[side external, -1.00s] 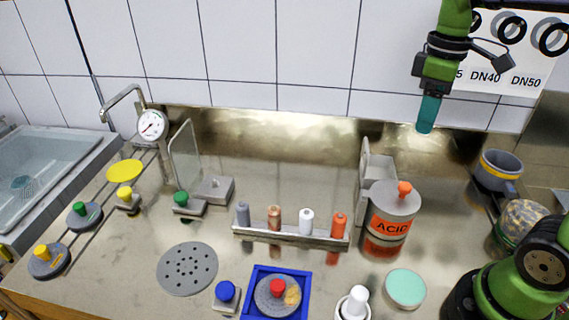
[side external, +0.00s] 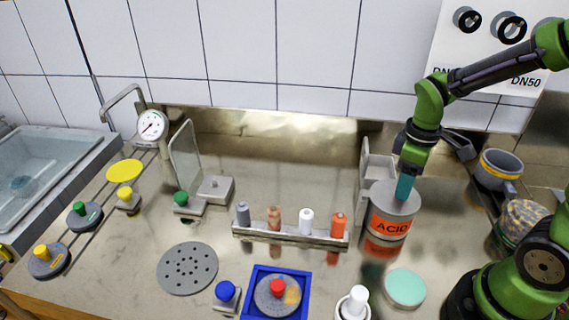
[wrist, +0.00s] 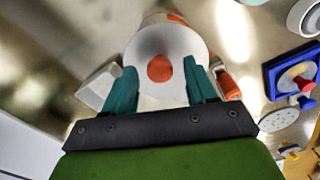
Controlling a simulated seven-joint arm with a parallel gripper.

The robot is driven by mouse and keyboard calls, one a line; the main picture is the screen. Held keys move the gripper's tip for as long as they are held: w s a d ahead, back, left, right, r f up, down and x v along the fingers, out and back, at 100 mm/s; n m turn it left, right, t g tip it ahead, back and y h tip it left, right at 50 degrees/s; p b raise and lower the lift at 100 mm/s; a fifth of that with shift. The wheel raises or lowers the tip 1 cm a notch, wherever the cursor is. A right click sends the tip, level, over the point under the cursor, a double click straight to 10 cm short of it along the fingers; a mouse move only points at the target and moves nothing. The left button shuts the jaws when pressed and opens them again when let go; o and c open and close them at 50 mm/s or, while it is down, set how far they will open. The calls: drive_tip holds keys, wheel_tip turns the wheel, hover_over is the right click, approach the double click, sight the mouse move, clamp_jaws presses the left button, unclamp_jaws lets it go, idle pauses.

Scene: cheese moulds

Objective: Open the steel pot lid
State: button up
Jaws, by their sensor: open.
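The steel pot (side external: 391,216) with an orange ACID label stands on the counter right of the middle in the side view. Its round steel lid (wrist: 178,42) fills the upper middle of the wrist view. The orange knob (wrist: 160,68) sits on the lid, between and a little beyond my fingertips there. In the side view my gripper hides the knob. My gripper (side external: 404,186) points down over the pot's top, and its teal fingers (wrist: 158,82) are apart on either side of the knob. I cannot tell whether they touch it.
A rack (side external: 290,238) with several small bottles stands left of the pot. A grey bracket (side external: 376,165) rises close behind it. A mint disc (side external: 405,288) lies in front, and a grey mug (side external: 498,172) stands to the right. The counter's middle left is mostly clear.

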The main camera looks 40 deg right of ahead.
drive_tip(key=shift+f, duration=0.1)
drive_tip(key=shift+c, duration=0.5)
clamp_jaws()
